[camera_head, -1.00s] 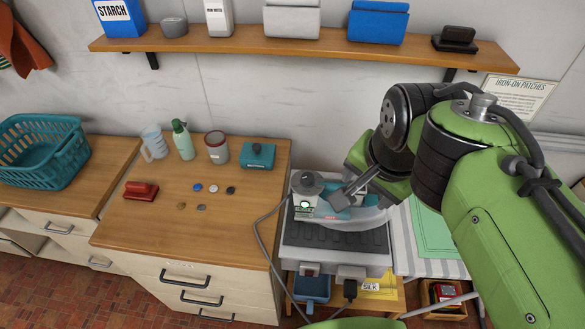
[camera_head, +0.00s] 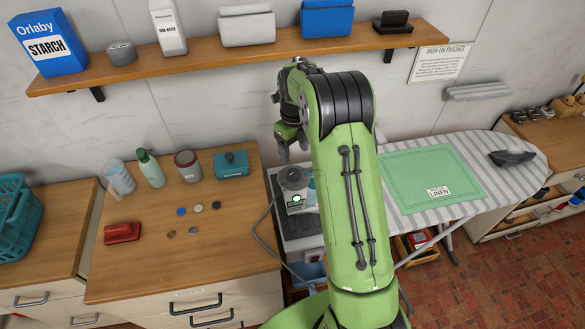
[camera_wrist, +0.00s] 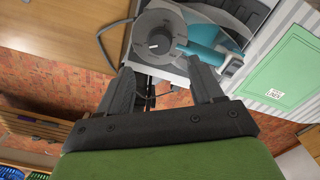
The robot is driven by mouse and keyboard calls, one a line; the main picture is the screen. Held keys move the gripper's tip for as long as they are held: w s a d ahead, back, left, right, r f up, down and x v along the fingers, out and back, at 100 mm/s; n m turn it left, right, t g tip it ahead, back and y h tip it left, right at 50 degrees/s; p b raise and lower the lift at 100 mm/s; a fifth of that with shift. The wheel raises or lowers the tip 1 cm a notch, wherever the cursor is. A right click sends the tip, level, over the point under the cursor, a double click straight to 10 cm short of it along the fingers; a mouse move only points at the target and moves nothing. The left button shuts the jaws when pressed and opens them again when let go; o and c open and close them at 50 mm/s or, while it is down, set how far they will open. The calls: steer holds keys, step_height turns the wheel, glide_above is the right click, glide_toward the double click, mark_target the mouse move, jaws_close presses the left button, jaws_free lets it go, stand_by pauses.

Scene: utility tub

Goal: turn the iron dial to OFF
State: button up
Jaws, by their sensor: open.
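The iron station (camera_head: 296,217) stands right of the wooden counter, partly hidden behind my arm. In the wrist view my fingers (camera_wrist: 161,68) are spread just below the dial. The dial's setting cannot be read.
A grey cord (camera_head: 257,232) hangs left of the station. The counter (camera_head: 150,260) holds a red brush (camera_head: 122,232), bottles, a tin, a teal box (camera_head: 231,164) and several small discs. A striped ironing board (camera_head: 465,205) lies to the right. A shelf (camera_head: 180,72) runs above.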

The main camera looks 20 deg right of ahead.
mark_target(294, 172)
step_height(294, 172, down, 9)
steer(key=shift+a+r+p, duration=0.1)
steer(key=shift+r+p, duration=0.05)
steer(key=shift+p, duration=0.25)
steer(key=c, duration=1.1)
steer(key=shift+o, duration=0.2)
